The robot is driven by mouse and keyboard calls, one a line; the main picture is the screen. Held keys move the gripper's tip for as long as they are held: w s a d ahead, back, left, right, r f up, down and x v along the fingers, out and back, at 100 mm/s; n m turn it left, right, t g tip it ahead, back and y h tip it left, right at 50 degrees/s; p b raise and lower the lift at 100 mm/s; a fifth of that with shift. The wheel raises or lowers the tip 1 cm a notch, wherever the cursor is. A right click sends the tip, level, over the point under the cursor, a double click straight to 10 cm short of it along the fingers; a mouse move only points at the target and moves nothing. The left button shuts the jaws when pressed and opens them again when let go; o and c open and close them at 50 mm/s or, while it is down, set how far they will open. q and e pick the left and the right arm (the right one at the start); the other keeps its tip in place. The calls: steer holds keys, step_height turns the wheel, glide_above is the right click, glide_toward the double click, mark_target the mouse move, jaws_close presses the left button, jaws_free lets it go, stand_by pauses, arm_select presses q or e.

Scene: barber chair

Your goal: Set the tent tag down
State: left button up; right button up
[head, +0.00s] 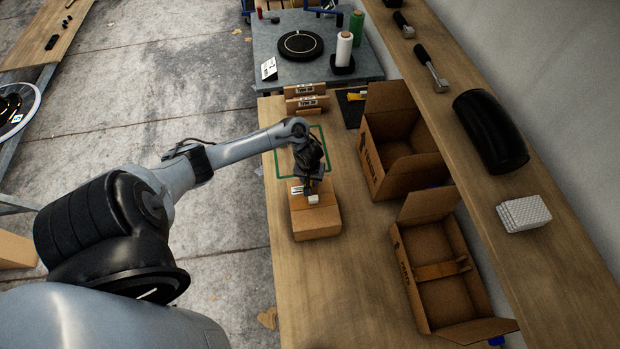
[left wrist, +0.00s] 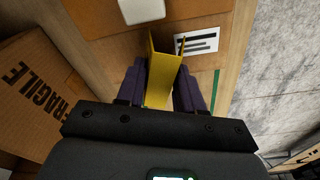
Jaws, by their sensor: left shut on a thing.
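My left gripper (head: 307,184) is over the closed cardboard box (head: 316,222) on the wooden table, pointing down. In the left wrist view the dark fingers of the left gripper (left wrist: 160,95) are shut on a folded yellow card, the tent tag (left wrist: 160,72). The tag's far edge lies beside a white printed label (left wrist: 198,42) and near a small white block (left wrist: 142,10) on the box. I cannot tell whether the tag touches the box. In the head view the gripper hides the tag. My right gripper is not in view.
Open cardboard boxes (head: 372,160) (head: 415,272) stand right of the closed box. A green outline (head: 326,150) marks the table behind it. Small cartons (head: 305,104) stand at the table's back end. A shelf (head: 555,262) with tools runs along the right. The table front is clear.

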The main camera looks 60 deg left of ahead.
arm_select(q)
steer(key=shift+f, duration=0.2)
steer(key=o, duration=1.2)
